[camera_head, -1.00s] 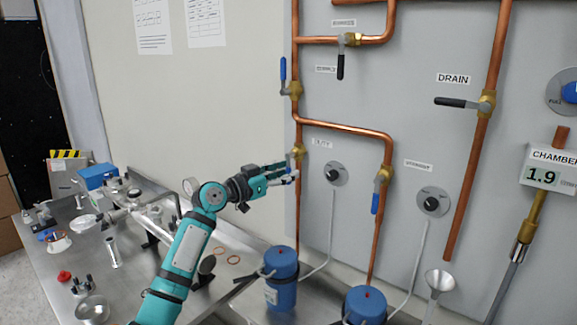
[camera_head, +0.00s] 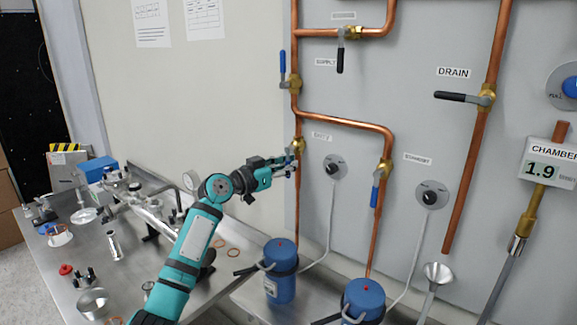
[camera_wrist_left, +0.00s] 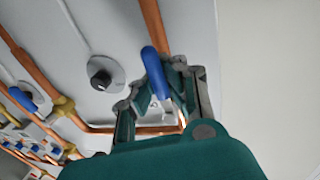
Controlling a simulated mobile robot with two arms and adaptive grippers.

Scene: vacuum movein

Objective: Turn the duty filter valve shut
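The duty filter valve (camera_head: 298,146) is a brass valve on the left copper pipe, beside a small label. Its blue lever handle (camera_wrist_left: 154,68) shows in the left wrist view, roughly in line with the copper pipe behind it. My left gripper (camera_head: 289,167) is at this valve, just below its brass body. In the left wrist view its fingers (camera_wrist_left: 164,80) are drawn in on both sides of the blue handle. In the head view the fingers hide most of the handle. My right gripper is not in view.
The standby valve (camera_head: 385,168) with a blue handle hangs to the right. A blue-handled valve (camera_head: 294,84) is above, and the drain valve (camera_head: 486,97) is at right. Blue canisters (camera_head: 281,275) stand below. A steel bench (camera_head: 130,270) with vacuum parts is at left.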

